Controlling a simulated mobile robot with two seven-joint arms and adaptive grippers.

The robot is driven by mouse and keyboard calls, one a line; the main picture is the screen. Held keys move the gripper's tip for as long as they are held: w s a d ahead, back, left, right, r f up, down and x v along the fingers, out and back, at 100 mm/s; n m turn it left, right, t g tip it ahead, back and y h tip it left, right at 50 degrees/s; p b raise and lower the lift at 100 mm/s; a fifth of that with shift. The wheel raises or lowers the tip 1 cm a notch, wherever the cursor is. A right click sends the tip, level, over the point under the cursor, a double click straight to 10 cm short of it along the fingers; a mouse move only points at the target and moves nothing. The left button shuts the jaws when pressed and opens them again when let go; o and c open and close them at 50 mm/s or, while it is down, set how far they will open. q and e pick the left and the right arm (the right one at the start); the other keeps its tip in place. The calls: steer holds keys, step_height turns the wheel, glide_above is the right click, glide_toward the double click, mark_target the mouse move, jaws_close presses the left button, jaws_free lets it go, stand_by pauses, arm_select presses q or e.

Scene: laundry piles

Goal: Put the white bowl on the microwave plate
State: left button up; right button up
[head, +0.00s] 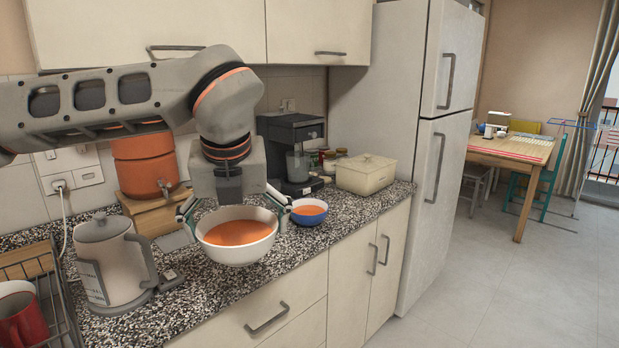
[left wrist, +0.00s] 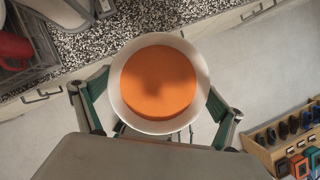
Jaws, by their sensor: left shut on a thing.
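The white bowl (head: 236,255), filled with orange soup, is held in the air by my left gripper (head: 236,208). The gripper's fingers are shut on opposite sides of the bowl, which looks about level. In the left wrist view the white bowl (left wrist: 116,86) sits between the two green-lined fingers of the left gripper (left wrist: 157,108), with floor around most of it and the counter edge beyond. No microwave or microwave plate shows in either view. My right gripper is not in view.
On the speckled counter (head: 200,305) stand a kettle (head: 110,262), a blue bowl of orange soup (head: 309,221), a coffee machine (head: 291,150) and a cream box (head: 366,175). A dish rack (head: 60,300) with a red mug is at left. A shoe rack (left wrist: 268,155) stands on the floor.

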arm_select(q)
steer(key=f+m, duration=0.1)
steer(key=a+f+m+h, duration=0.1)
steer(key=m, duration=0.1)
steer(key=a+f+m, duration=0.1)
steer(key=shift+w+a+f+h, duration=0.25)
steer(key=shift+w+f+h, duration=0.05)
steer(key=shift+f+h, duration=0.1)
steer(key=s+a+f+m+g, duration=0.4)
steer(key=f+m, duration=0.5)
steer(key=m, duration=0.8)
steer(key=s+a+f+m+g, duration=0.4)
steer(key=f+m, duration=0.5)
steer(key=m, duration=0.8)
steer(key=shift+s+a+f+g+y+p, duration=0.35)
steer(key=shift+s+a+g+y, duration=0.05)
steer(key=shift+s+a, duration=0.7)
steer(key=shift+w, duration=0.1)
